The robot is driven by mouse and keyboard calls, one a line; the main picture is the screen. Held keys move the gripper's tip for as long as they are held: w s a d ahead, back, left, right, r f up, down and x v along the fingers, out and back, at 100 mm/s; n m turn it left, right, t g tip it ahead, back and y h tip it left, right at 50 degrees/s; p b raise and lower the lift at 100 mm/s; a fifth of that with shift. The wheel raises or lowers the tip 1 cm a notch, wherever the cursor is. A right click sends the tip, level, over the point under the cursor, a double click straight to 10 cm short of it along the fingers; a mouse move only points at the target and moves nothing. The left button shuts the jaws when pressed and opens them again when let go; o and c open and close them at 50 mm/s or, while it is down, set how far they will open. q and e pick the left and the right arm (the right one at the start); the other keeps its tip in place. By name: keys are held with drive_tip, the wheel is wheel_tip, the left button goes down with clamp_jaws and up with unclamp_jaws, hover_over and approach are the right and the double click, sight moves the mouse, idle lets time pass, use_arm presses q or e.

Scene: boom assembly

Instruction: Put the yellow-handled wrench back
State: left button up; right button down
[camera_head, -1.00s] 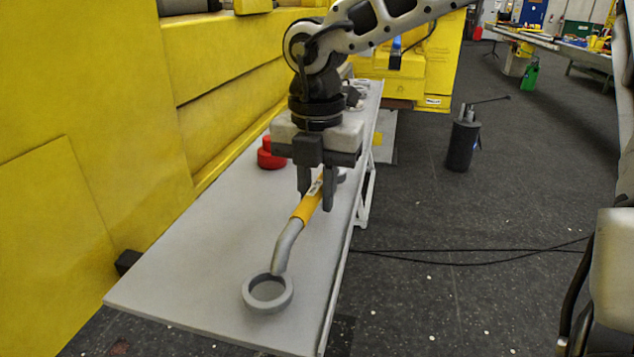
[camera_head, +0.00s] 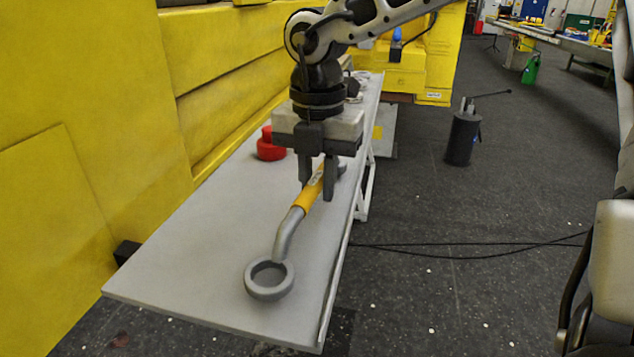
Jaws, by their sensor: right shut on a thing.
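The wrench (camera_head: 287,232) has a grey ring end, a bent grey shaft and a yellow handle (camera_head: 309,194). It is over the grey table (camera_head: 190,240), ring end toward the near edge. My right gripper (camera_head: 317,190) points down and is shut on the yellow handle. The far end of the wrench is partly hidden behind the fingers. I cannot tell whether the ring touches the table top. My left gripper is not in view.
A red object (camera_head: 270,146) stands on the table left of my right gripper. A yellow machine wall (camera_head: 120,110) runs along the table's left side. The near left table top is clear. A dark canister (camera_head: 462,137) stands on the floor at right, near black cables (camera_head: 450,251).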

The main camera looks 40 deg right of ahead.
idle(0.6)
drive_tip(key=shift+f, duration=0.1)
drive_tip(key=shift+f+b, duration=0.45)
drive_tip(key=shift+b, duration=0.2)
drive_tip(key=c, duration=1.2)
unclamp_jaws()
